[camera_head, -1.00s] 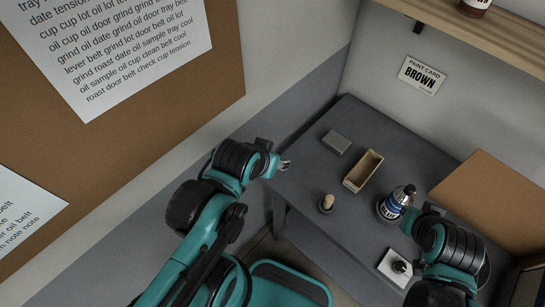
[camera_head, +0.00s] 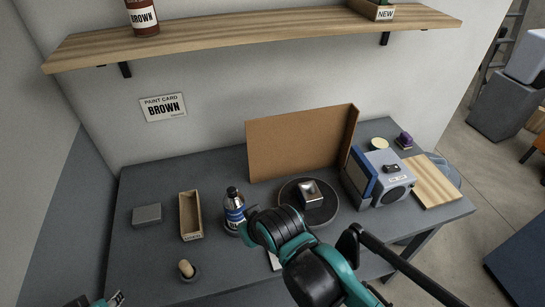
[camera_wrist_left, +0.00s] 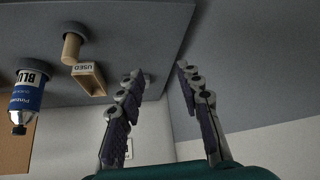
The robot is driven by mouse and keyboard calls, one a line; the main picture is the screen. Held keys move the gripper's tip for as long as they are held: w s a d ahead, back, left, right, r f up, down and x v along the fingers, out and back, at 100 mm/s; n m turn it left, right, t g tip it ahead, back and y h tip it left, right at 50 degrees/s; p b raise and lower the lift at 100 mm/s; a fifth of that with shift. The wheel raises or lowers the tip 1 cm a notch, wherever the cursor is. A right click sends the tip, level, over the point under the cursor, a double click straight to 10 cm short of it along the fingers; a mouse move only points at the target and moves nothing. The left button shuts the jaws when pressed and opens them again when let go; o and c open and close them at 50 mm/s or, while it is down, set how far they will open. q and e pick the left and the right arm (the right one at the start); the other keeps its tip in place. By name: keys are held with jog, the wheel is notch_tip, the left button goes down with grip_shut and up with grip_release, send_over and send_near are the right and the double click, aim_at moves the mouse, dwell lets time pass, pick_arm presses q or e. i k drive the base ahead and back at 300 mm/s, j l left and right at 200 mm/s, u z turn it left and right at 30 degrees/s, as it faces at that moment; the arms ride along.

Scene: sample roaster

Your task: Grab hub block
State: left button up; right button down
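No label marks a hub block. A flat grey block (camera_head: 147,215) lies at the table's left end, left of a narrow wooden box. A shiny silver block (camera_head: 311,191) sits on a round dark plate (camera_head: 330,212); I cannot tell which is the hub block. My left gripper (camera_head: 117,299) shows only at the bottom left edge, in front of the table. In the left wrist view it (camera_wrist_left: 157,96) is open and empty, with a small grey thing partly behind one finger. My right gripper (camera_head: 249,222) is near the bottle; its fingers are hidden.
The wooden box (camera_head: 191,233), a wooden-topped peg (camera_head: 186,269) and a blue-labelled bottle (camera_head: 234,213) stand on the table (camera_head: 150,262). A brown panel (camera_head: 285,150) stands behind the plate. A grey-blue machine (camera_head: 378,178) is at right. A shelf (camera_head: 240,37) hangs above.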

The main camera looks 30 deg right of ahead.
aim_at(308, 192)
jog(key=j+z, duration=0.1)
jog(key=z, duration=1.5)
jog(key=k+l, duration=0.05)
